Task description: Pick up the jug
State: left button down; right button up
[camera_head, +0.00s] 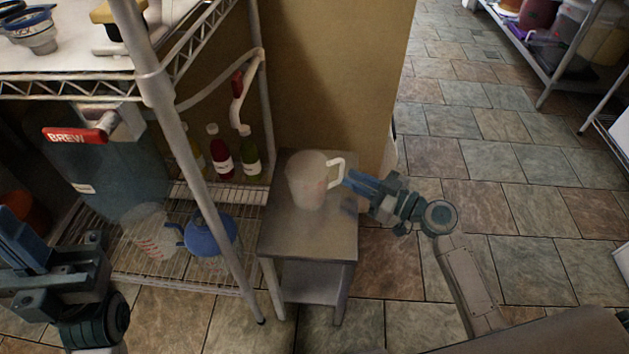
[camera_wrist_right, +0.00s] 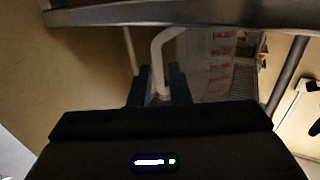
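The jug (camera_head: 306,181) is pale and translucent with a white handle on its right side. It stands upright over the small metal table, and I see no clear gap beneath it. My right gripper (camera_head: 346,181) reaches in from the right at the handle. In the right wrist view the white handle (camera_wrist_right: 157,52) runs down between the two fingers (camera_wrist_right: 160,90) and fills the narrow gap; red markings show on the jug (camera_wrist_right: 220,65) behind. My left gripper (camera_head: 22,240) is at the lower left, away from the jug; its finger opening is not clear.
The small metal table (camera_head: 325,245) stands beside a wire rack with a white post (camera_head: 190,160). Bottles (camera_head: 220,152), a blue-lidded container (camera_head: 210,232) and a dark bin with a red BREW label (camera_head: 75,136) are on the rack. A tan wall is behind. Tiled floor (camera_head: 470,180) is open to the right.

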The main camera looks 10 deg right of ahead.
aim_at(341, 178)
jog(key=x, duration=0.4)
jog(key=shift+w, duration=0.15)
jog(key=shift+c, duration=0.4)
grip_shut()
